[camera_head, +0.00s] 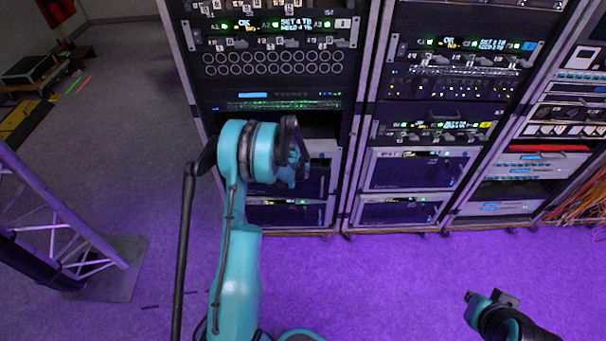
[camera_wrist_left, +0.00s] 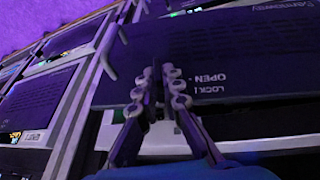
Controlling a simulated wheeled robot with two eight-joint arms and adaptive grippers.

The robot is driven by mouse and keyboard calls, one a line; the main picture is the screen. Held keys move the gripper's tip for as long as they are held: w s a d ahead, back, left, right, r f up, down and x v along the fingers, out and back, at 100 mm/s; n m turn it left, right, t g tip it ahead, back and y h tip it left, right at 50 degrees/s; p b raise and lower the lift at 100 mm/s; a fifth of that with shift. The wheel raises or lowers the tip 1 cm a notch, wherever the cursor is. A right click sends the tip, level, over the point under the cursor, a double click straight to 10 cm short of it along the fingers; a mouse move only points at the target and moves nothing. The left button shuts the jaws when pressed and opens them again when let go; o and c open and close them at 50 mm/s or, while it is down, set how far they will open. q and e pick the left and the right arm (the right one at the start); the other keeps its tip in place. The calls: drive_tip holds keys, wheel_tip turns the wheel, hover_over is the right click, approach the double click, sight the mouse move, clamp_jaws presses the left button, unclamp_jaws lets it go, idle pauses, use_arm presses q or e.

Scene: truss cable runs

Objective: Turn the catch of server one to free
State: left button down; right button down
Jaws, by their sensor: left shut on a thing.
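The dark front panel (camera_wrist_left: 215,50) of a server unit fills the middle of the left wrist view. It bears a printed LOCK and OPEN label (camera_wrist_left: 210,82), which shows turned over. My left gripper (camera_wrist_left: 163,76) is at the panel beside this label, its fingers shut on the small catch. The fingers hide most of the catch, and I cannot tell how it is turned. In the head view my left arm reaches the lower left rack and covers part of the unit (camera_head: 318,178). My right gripper (camera_head: 490,300) is low at the right, away from the racks.
The left rack (camera_head: 275,70), the middle rack (camera_head: 440,80) and a right rack (camera_head: 540,135) stand side by side. Orange cables (camera_head: 580,200) hang at the far right. A truss (camera_head: 65,225) on a base plate stands at the left. The purple-lit floor (camera_head: 380,280) before the racks is clear.

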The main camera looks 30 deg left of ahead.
use_arm(q)
drive_tip(key=shift+a, duration=0.1)
drive_tip(key=shift+s+a+f+n+t+h, duration=0.1)
drive_tip(key=shift+a+f+n+t+h, duration=0.35)
drive_tip(key=shift+t+h, duration=1.2)
drive_tip(key=shift+s+d+f+n+t+h, duration=0.1)
drive_tip(key=shift+n+t+h, duration=0.65)
drive_tip(key=shift+h, duration=1.65)
drive_tip(key=shift+s+a+f+n+t+h, duration=0.1)
drive_tip(key=shift+a+f+n+t+h, duration=0.35)
drive_tip(key=shift+t+h, duration=1.2)
drive_tip(key=shift+d+r+g+h, duration=0.25)
drive_tip(key=shift+r+g+h, duration=0.05)
drive_tip(key=shift+g+h, duration=0.15)
drive_tip(key=c, duration=1.7)
unclamp_jaws()
